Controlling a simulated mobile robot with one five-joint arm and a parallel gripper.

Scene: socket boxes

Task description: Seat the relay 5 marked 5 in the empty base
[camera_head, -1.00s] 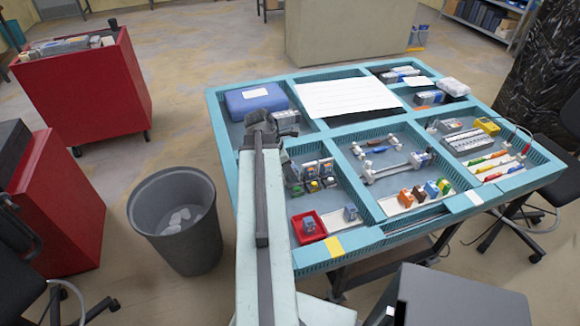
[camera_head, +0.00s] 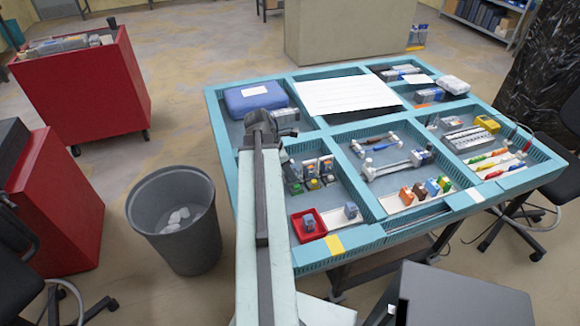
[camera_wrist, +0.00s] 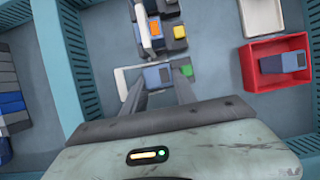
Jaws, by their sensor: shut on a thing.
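In the wrist view my gripper (camera_wrist: 157,84) is shut on a small blue-grey relay (camera_wrist: 157,74). The relay sits between the fingertips above a pale strip (camera_wrist: 122,82) in the compartment; I cannot tell whether it touches the strip. No mark 5 can be read. Just beyond is a row of relays, one with an orange label (camera_wrist: 154,28), with yellow (camera_wrist: 179,32) and green (camera_wrist: 186,70) parts beside it. Which base is empty cannot be made out. In the head view my gripper (camera_head: 260,122) shows from behind, and its fingertips and load are hidden.
A red tray (camera_wrist: 250,72) holding another blue relay (camera_wrist: 288,62) stands to the right, next to a white tray (camera_wrist: 262,18). Ribbed teal dividers (camera_wrist: 220,50) wall the compartment. A blue case (camera_head: 255,100) lies at the back left of the table. A grey bin (camera_head: 178,255) stands on the floor.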

